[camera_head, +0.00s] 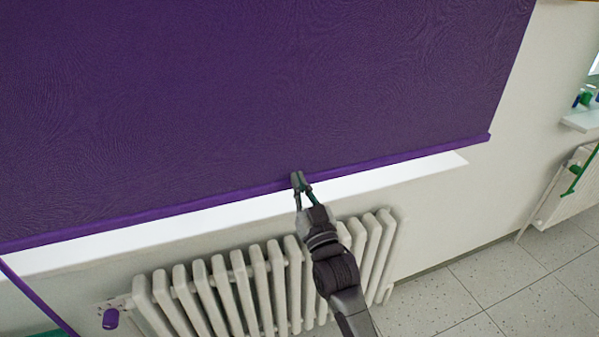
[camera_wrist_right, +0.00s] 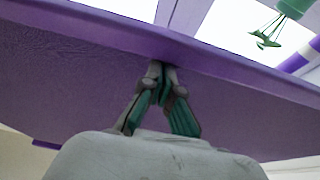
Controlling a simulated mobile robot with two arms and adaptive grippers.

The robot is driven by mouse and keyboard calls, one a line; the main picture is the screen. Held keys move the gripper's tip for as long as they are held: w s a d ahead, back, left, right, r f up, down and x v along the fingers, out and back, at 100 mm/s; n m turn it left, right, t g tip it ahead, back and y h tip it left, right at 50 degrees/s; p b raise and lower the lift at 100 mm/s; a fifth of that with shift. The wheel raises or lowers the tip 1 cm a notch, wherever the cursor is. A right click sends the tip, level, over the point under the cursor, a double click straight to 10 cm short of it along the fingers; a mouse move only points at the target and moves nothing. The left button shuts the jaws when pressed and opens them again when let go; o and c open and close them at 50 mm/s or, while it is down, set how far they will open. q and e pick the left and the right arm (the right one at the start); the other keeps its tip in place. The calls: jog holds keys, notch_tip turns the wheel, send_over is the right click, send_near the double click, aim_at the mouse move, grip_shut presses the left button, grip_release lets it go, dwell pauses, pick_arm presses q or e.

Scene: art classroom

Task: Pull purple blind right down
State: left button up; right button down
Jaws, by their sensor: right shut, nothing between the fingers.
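The purple blind (camera_head: 260,90) hangs over the window, with its bottom bar (camera_head: 400,157) just above the white sill. My right gripper (camera_head: 298,180) is at the middle of this bottom bar, its fingers closed together. In the right wrist view the blind's bar (camera_wrist_right: 110,27) crosses above the shut fingertips (camera_wrist_right: 160,70), which are at or very near the blind; I cannot tell whether they touch it. Nothing shows between the fingers. My left gripper is not in view.
A white sill (camera_head: 430,167) runs below the blind, with a white radiator (camera_head: 220,285) under it. A second sill (camera_head: 580,120) and radiator (camera_head: 575,195) are at the right. The tiled floor (camera_head: 500,285) is clear at the lower right.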

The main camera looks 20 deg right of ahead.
pick_arm(q)
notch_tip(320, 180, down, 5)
jog(key=b, duration=0.4)
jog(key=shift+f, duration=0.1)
pick_arm(e)
notch_tip(320, 180, down, 9)
jog(key=shift+r, duration=0.15)
